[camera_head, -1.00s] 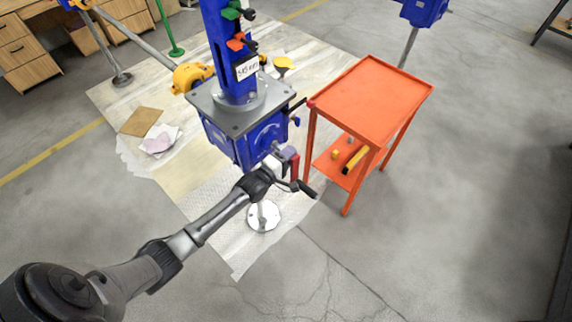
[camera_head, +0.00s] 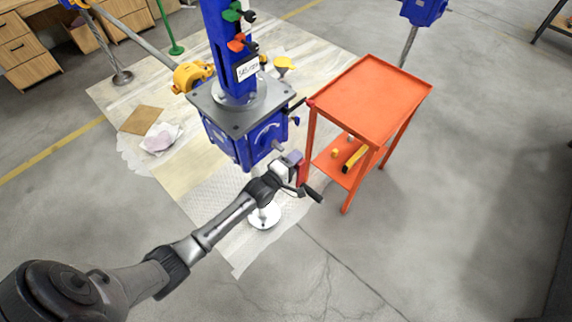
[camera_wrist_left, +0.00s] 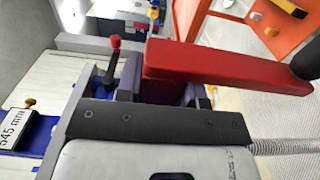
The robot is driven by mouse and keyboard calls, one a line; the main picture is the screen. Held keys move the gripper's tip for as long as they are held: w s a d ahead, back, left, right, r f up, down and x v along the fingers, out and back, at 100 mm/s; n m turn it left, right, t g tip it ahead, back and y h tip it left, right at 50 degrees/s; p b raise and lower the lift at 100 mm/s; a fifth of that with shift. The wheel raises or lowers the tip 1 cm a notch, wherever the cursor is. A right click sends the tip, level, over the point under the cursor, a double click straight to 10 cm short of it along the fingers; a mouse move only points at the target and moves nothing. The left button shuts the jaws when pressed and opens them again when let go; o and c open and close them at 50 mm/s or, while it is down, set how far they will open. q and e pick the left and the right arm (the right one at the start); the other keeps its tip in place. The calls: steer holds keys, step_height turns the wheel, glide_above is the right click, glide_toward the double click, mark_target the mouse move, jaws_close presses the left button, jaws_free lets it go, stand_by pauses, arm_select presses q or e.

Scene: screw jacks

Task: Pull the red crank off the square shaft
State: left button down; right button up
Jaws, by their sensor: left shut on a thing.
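The red crank (camera_head: 304,174) with its black handle (camera_head: 313,193) is in my left gripper (camera_head: 291,163), in front of the blue screw jack's gearbox (camera_head: 258,140). The grey shaft (camera_head: 278,146) sticks out of the gearbox face, and in the head view it looks clear of the crank, with a small gap. In the left wrist view the red crank arm (camera_wrist_left: 225,68) runs to the right from between the purple-grey jaws, and its black handle (camera_wrist_left: 306,60) is at the right edge. The jaws hide the crank's hub. My right gripper is not in view.
An orange cart (camera_head: 366,98) stands just right of the crank, with small yellow parts on its lower shelf. A white round foot (camera_head: 264,217) stands on the floor sheet below my left gripper. The floor at the front right is clear.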

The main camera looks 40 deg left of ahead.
arm_select(q)
steer(key=shift+r, duration=0.15)
steer(key=shift+r, duration=0.1)
steer(key=shift+d+p, duration=0.35)
steer(key=shift+d, duration=0.25)
steer(key=shift+s+d+p, duration=0.15)
steer(key=shift+d+p, duration=0.55)
steer(key=shift+d, duration=1.7)
